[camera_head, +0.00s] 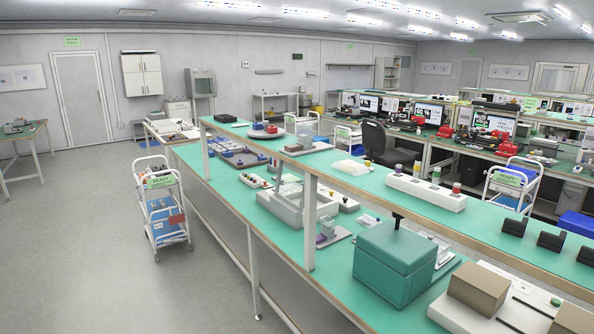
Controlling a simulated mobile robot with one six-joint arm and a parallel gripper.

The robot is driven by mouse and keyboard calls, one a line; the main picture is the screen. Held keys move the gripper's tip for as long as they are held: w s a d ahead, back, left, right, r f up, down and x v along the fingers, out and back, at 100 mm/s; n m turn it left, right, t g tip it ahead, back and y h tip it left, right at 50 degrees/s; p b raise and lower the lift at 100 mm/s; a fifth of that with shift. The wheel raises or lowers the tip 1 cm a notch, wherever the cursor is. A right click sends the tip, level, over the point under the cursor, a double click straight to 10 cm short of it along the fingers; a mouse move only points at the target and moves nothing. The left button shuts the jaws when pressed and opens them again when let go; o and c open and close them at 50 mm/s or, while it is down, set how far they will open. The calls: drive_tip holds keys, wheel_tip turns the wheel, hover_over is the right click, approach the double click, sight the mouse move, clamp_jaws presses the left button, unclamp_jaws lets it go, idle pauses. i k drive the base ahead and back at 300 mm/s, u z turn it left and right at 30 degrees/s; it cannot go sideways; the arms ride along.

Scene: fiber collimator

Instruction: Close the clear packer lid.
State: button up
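I cannot tell for sure which thing is the clear packer; no plainly see-through lid stands out. A closed-looking teal box (396,262) with a dark knob on top stands nearer, at the lower right. My gripper and arm are not in view.
The long bench (210,180) has a raised green shelf (330,175) on white posts. A white trolley (160,205) with blue bins stands to its left. The grey floor (90,240) at left is clear. A dark chair (385,150) stands behind the bench.

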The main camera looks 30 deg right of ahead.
sight(301, 207)
drive_tip(key=z, duration=0.4)
drive_tip(key=i, duration=0.5)
drive_tip(key=z, duration=0.3)
drive_tip(key=k, duration=0.65)
drive_tip(key=u, duration=0.25)
drive_tip(key=i, duration=0.65)
drive_tip(key=u, duration=0.6)
drive_tip(key=i, duration=0.8)
drive_tip(key=u, duration=0.55)
drive_tip(key=i, duration=1.3)
drive_tip(key=u, duration=0.1)
